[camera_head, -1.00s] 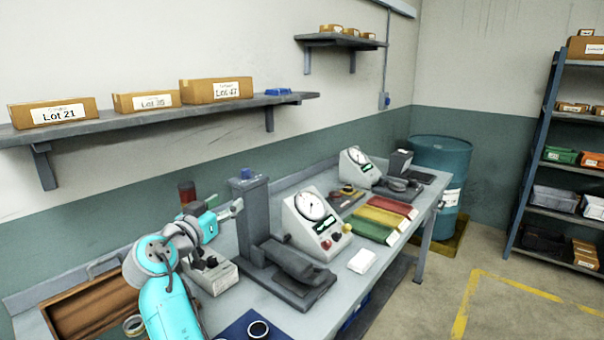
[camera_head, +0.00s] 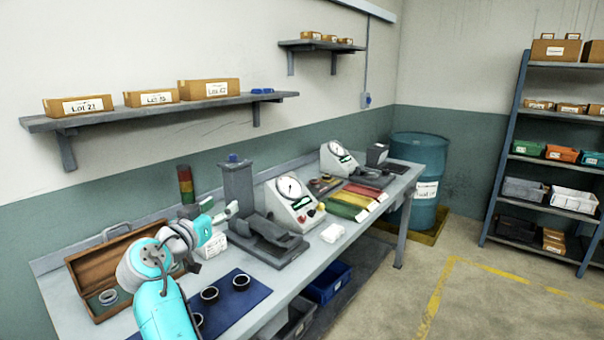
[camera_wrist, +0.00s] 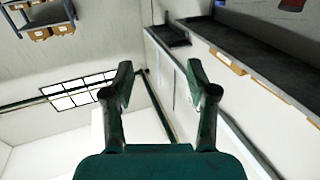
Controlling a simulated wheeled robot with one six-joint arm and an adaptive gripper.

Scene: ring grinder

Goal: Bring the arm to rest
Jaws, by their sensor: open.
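My arm (camera_head: 165,285) rises from the bottom of the head view, folded in front of the workbench (camera_head: 330,245). My gripper is small and partly hidden in the head view, above the bench left of the grey press-like stand (camera_head: 238,190). In the wrist view my gripper (camera_wrist: 160,90) has its two fingers spread apart with nothing between them. The wrist view shows walls, shelves and a window, so the gripper faces away from the bench top.
A wooden case (camera_head: 85,262) and a blue mat (camera_head: 225,305) with dark rings lie near my arm. A dial gauge box (camera_head: 290,205) and coloured trays (camera_head: 352,200) stand further right. A wall shelf (camera_head: 180,107) hangs above. The floor (camera_head: 490,305) at right is clear.

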